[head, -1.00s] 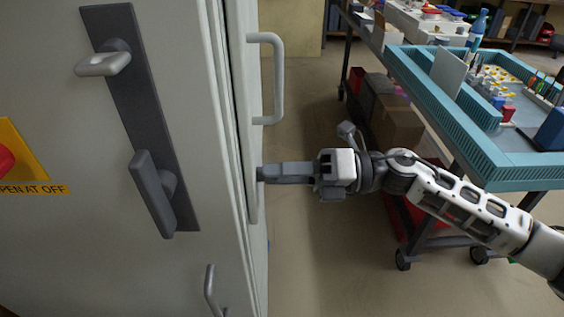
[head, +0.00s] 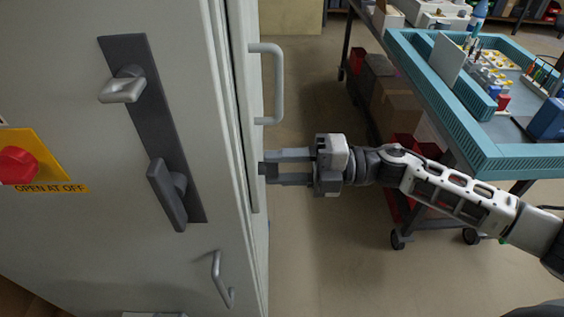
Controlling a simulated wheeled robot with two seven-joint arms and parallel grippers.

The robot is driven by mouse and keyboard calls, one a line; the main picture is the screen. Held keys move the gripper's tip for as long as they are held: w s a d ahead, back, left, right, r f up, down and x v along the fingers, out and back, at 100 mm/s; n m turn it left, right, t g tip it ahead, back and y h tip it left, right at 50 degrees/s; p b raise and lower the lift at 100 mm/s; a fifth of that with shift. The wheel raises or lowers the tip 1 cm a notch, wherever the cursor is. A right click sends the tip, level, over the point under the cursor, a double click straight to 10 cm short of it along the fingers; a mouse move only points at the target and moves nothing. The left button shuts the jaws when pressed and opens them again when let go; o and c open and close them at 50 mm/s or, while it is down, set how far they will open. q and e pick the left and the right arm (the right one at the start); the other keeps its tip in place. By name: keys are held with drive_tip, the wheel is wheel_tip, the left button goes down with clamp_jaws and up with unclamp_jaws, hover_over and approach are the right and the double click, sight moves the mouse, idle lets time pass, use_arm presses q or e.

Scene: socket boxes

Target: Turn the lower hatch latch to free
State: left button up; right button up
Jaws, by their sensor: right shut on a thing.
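My right gripper (head: 266,168) reaches in from the right to the narrow side face of the grey cabinet (head: 60,90). Its two fingers show one above the other with a gap between them, and their tips are at the pale hatch edge. They are shut on a small dark piece, which I take for the lower hatch latch (head: 263,169). The fingers hide most of it, and its angle cannot be read. A pale bar handle (head: 277,85) is on the same side, above the gripper. My left gripper is not in view.
The cabinet front has a dark plate with a light lever (head: 122,90) and a dark lever (head: 167,193), a red knob (head: 17,166) and a lower grey handle (head: 221,280). A cart with a teal tray (head: 480,150) stands right, behind my arm. Floor below the gripper is clear.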

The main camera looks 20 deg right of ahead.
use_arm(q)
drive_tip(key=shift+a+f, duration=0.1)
use_arm(e)
drive_tip(key=o, duration=1)
use_arm(q)
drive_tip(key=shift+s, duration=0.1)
drive_tip(key=b, duration=0.1)
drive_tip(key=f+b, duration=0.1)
drive_tip(key=b, duration=0.1)
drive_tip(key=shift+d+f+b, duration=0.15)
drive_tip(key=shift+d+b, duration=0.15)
use_arm(e)
drive_tip(key=v, duration=1.6)
drive_tip(key=shift+a, duration=0.1)
